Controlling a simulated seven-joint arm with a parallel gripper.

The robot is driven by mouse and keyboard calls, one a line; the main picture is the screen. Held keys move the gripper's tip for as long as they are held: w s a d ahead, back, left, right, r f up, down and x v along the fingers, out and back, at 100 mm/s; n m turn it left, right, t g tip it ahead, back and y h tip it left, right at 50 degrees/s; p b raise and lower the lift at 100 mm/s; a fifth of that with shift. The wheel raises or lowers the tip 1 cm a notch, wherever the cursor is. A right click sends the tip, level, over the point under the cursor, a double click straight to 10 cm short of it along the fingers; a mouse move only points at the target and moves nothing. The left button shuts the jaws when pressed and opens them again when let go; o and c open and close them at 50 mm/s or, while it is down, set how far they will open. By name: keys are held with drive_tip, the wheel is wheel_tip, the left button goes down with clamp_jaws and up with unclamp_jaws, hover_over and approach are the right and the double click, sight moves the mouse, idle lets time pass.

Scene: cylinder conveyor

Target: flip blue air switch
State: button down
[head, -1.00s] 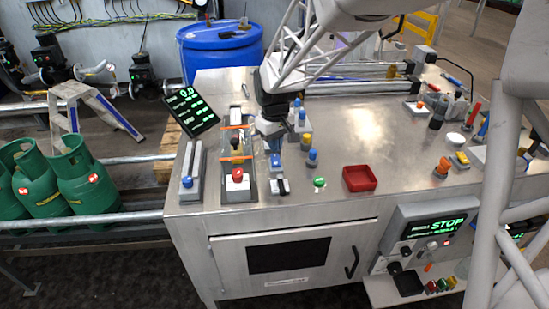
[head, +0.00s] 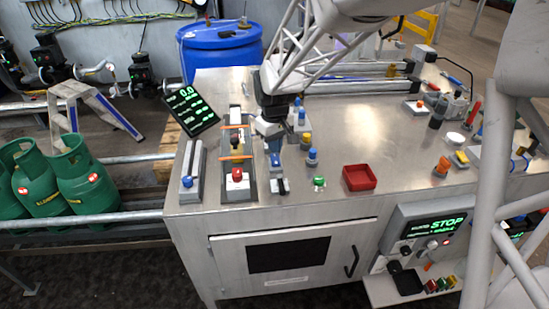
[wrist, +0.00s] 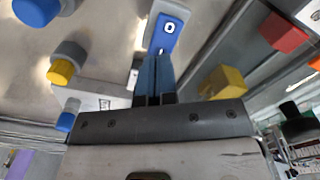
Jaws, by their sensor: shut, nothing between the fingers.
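The blue air switch (wrist: 170,28) shows in the wrist view just beyond my fingertips, a blue rocker with a white 0 mark in a pale frame. In the head view the switch (head: 275,161) is on the metal table, partly hidden by my gripper. My gripper (wrist: 157,62) is shut and empty, its narrow fingers pointing at the near end of the rocker. In the head view my gripper (head: 273,148) is low over the switch. I cannot tell whether the fingertips touch it.
A green button (head: 319,182) and a red tray (head: 358,179) are further right. The table's middle right is clear.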

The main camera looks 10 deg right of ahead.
sight(276, 157)
drive_tip(key=shift+f, duration=1.05)
idle(0.9)
drive_tip(key=shift+r, duration=0.1)
drive_tip(key=shift+r, duration=3.45)
drive_tip(key=shift+s+d+r, duration=0.2)
drive_tip(key=shift+s+r, duration=0.05)
drive_tip(key=shift+s, duration=0.2)
drive_tip(key=s+d+r+m+t, duration=0.1)
drive_tip(key=s+d+r+m, duration=0.1)
drive_tip(key=s, duration=0.8)
drive_tip(key=s+d+r+m, duration=0.2)
drive_tip(key=s+d, duration=0.2)
drive_tip(key=s, duration=0.6)
drive_tip(key=s+d+r+m+t, duration=0.1)
drive_tip(key=s+d+m, duration=0.1)
drive_tip(key=s, duration=0.8)
drive_tip(key=shift+s+d+r+t, duration=0.3)
drive_tip(key=shift+s+d+r, duration=0.1)
drive_tip(key=shift+d, duration=0.1)
